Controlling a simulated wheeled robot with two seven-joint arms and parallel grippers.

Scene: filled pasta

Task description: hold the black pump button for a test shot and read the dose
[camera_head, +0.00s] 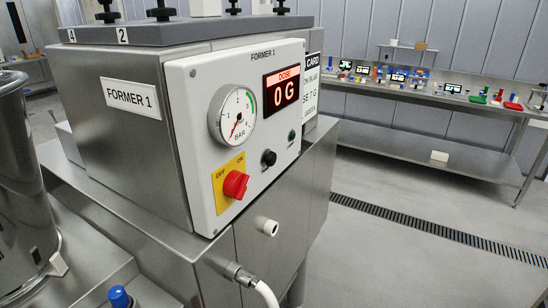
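The black pump button (268,157) sits on the white front panel (205,150) of the steel machine labelled FORMER 1. Nothing touches it. The red dose display (281,91) above it reads 0 G. The round pressure gauge (232,116) has its red needle pointing to the lower left, near the bottom of its scale. A red rotary switch (235,184) is on a yellow OFF/ON plate; its setting is hard to tell. A small dark green button or lamp (291,136) is to the right of the pump button. Neither of my grippers is in view.
A steel vessel (22,190) stands at the left edge. A blue-topped fitting (119,297) and a white hose (266,292) are at the bottom. A partly hidden card (311,95) is beside the panel. A bench (430,152) with coloured items stands behind. Space in front of the panel is clear.

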